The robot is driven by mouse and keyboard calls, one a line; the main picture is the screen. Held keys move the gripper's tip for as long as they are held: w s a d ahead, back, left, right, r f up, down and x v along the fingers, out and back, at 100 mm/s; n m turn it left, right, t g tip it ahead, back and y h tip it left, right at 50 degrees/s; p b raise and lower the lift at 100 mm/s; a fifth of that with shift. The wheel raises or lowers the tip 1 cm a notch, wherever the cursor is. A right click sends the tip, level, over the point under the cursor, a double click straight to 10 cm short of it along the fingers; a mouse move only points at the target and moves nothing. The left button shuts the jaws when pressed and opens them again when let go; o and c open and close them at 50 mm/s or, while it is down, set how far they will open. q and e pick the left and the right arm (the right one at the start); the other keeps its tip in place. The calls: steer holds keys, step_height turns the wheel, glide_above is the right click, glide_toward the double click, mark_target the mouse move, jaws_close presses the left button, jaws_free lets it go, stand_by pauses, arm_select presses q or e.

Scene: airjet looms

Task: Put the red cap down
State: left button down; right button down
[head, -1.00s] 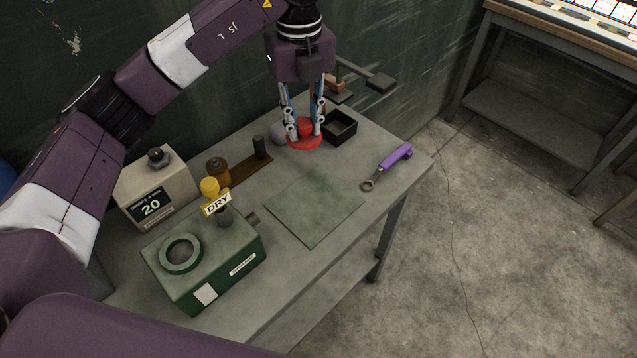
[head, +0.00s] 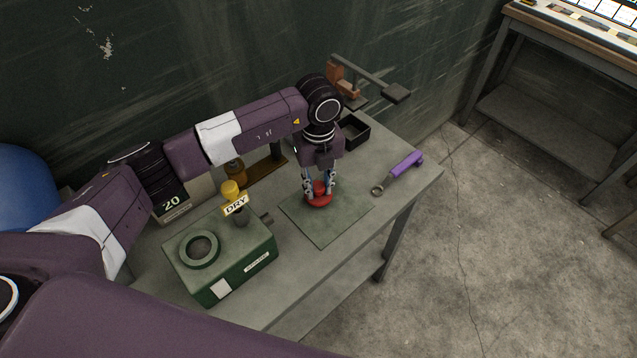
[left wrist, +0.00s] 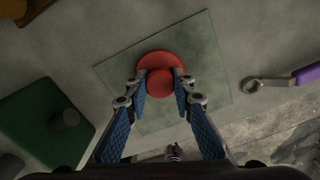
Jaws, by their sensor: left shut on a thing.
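The red cap (head: 319,200) is a round disc with a knob on top. My left gripper (head: 320,188) is shut on its knob, with one finger on each side. In the left wrist view the red cap (left wrist: 160,72) shows between the fingertips (left wrist: 160,88), over the far part of the green mat (left wrist: 205,60). In the head view it is over the back part of the mat (head: 330,228); whether it touches the mat I cannot tell. My right gripper is not in view.
A green box with a ring (head: 222,265) and a yellow-topped "DRY" piece (head: 235,205) stand left of the mat. A purple-handled tool (head: 402,166) lies to the right. A black tray (head: 354,132) stands behind. The front of the mat is bare.

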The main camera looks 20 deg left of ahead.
mark_target(319, 186)
arm_select(q)
steer(key=shift+f, duration=0.1)
steer(key=shift+f, duration=0.15)
steer(key=c, duration=1.8)
jaws_free()
steer(key=shift+o, duration=0.7)
steer(key=shift+r, duration=0.25)
step_height(319, 186, up, 12)
steer(key=b, duration=0.2)
steer(key=shift+b, duration=0.4)
